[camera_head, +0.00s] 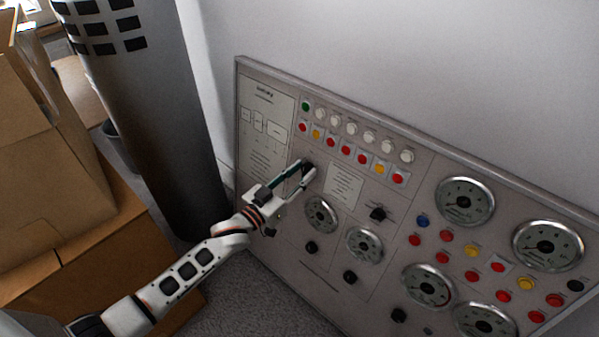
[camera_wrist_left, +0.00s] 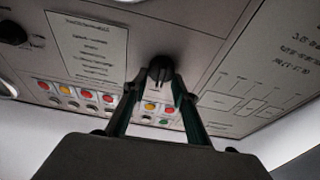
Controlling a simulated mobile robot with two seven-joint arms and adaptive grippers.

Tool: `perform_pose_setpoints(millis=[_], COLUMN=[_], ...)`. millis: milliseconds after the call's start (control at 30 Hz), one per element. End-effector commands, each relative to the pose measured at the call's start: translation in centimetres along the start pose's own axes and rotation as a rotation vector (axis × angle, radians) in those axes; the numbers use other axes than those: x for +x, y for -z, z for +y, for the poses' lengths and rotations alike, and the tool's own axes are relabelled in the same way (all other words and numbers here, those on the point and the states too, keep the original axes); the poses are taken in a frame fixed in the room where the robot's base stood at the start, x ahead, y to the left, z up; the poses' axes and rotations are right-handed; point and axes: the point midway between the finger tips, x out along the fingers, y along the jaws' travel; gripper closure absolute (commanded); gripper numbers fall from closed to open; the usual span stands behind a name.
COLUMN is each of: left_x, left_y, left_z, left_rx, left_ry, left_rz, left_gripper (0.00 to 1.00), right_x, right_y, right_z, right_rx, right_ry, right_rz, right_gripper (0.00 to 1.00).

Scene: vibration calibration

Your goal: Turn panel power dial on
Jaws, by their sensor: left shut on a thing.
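The control panel (camera_head: 290,190) is a grey board with buttons, gauges and black dials, leaning at the wall. My left gripper (camera_head: 308,172) reaches its upper left part, below the rows of buttons. In the left wrist view my left gripper (camera_wrist_left: 161,80) has its two fingers on either side of a round black dial (camera_wrist_left: 160,67) and is shut on it. In the head view the fingers mostly cover this dial (camera_head: 306,164). The dial's pointer setting is too small to read. My right gripper is not in view.
Other black dials (camera_head: 378,213) and round gauges (camera_head: 465,201) sit to the right of and below my gripper. Cardboard boxes (camera_head: 50,190) and a grey column (camera_head: 150,100) stand at the left. Grey floor (camera_head: 245,295) shows below the panel.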

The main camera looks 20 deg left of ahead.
Motion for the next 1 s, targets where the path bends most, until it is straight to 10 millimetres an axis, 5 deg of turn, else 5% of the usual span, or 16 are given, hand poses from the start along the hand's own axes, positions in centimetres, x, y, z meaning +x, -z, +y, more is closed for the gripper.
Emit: perform_pose_setpoints(millis=[600,1000], left_x=[0.1,0.1], left_y=[0.2,0.1], left_z=[0.1,0.2], left_rx=[0.548,0.760], left_ry=[-0.156,-0.217], left_rz=[0.002,0.001], left_gripper=[0.94,0.94], right_x=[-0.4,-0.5], right_y=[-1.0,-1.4], right_z=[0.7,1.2], right_rx=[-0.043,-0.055], right_ry=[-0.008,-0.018], right_rz=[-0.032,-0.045], right_gripper=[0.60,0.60])
